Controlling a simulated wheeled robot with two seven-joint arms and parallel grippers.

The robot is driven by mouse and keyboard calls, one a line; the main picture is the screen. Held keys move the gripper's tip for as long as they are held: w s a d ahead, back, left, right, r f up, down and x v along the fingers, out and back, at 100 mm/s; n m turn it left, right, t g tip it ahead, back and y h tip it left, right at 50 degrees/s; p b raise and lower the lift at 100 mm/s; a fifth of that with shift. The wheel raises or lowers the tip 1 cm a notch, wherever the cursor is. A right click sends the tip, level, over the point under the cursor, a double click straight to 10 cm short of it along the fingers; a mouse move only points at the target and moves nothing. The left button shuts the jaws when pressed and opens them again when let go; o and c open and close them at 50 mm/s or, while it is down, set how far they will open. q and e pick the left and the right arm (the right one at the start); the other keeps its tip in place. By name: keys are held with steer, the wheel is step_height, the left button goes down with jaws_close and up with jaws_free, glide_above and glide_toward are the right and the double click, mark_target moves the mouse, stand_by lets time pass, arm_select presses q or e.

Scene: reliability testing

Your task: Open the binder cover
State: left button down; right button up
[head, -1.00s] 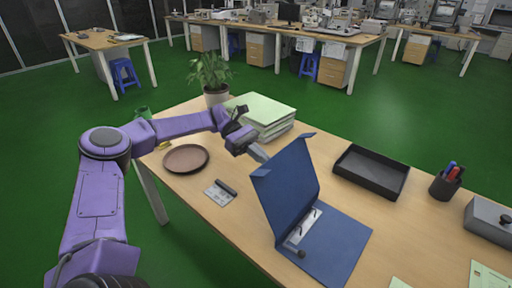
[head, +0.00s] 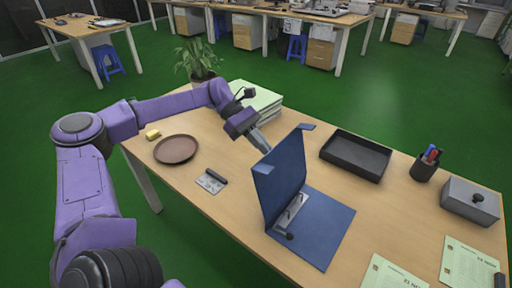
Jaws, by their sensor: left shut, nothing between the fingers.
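A blue binder (head: 318,228) lies on the wooden table with its ring mechanism showing on the flat part. Its cover (head: 281,178) stands up steeply at the left side, with a folded flap along its top edge. My left gripper (head: 263,145) is shut and empty, just behind the upper left of the raised cover. Its fingertips are close to the cover; I cannot tell whether they touch it. My right gripper is not in view.
A brown round plate (head: 176,149) and a small grey hole punch (head: 212,181) lie left of the binder. A stack of green papers (head: 256,97) and a plant (head: 196,62) stand behind. A black tray (head: 356,156), pen cup (head: 425,165) and grey box (head: 470,201) are at right.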

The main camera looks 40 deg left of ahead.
arm_select(q)
steer(key=shift+f, duration=0.2)
steer(key=a+f+b+v, duration=0.1)
steer(key=f+b+v, duration=0.1)
steer(key=v, duration=1.1)
steer(key=shift+a+f+b, duration=0.3)
steer(key=shift+a+b, duration=0.1)
steer(key=shift+b, duration=0.1)
